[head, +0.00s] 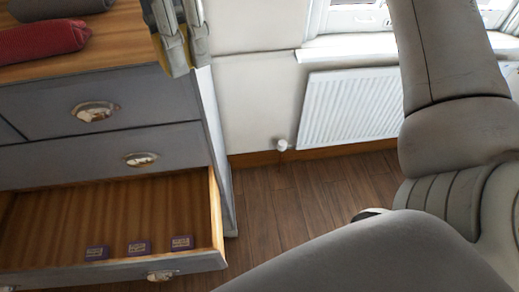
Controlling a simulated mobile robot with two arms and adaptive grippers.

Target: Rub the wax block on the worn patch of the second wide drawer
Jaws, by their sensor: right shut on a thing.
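My right gripper (182,52) is at the top, pointing down beside the right end of the dresser top. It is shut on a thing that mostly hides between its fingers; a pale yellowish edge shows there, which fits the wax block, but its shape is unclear. A wide drawer (165,210) at the bottom is pulled open, with bare striped wood inside and a cup handle (163,275) on its front. Above it is a closed grey drawer (60,165). I cannot make out a worn patch. My left gripper is not in view.
Several small purple boxes, such as this one (139,248), lie near the open drawer's front. Rolled red (45,40) and dark (60,7) cloths lie on the dresser top. A white radiator (350,105) is on the wall. The wooden floor (270,205) right of the dresser is clear.

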